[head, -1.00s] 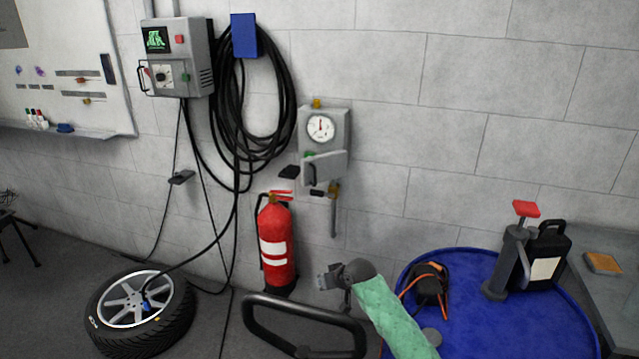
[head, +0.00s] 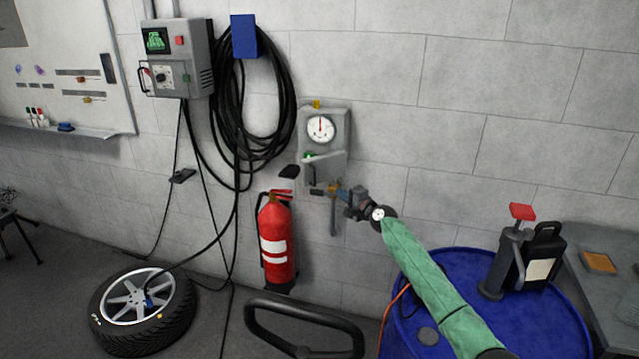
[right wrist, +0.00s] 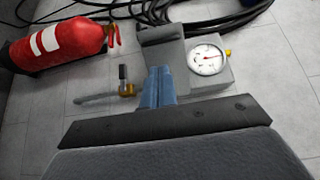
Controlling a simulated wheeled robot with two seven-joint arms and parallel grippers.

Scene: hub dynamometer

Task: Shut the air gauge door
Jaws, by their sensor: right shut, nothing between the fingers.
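The air gauge box (head: 340,118) is a grey wall box with a white round dial (head: 320,129), which also shows in the right wrist view (right wrist: 207,59). Its grey door (head: 333,165) stands open below the dial, tilted out from the box; it also shows in the right wrist view (right wrist: 165,50). My right gripper (head: 340,192) is shut and empty, at the door's lower right. In the right wrist view its blue fingers (right wrist: 157,85) point at the door's lower part; I cannot tell whether they touch. My left gripper is not in view.
A brass valve and pipe (head: 333,215) hang under the box, close to my right gripper. A red fire extinguisher (head: 277,240) stands below left. Coiled black hose (head: 285,110) hangs left of the box. A blue drum (head: 550,325) stands at lower right. The wall right of the box is clear.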

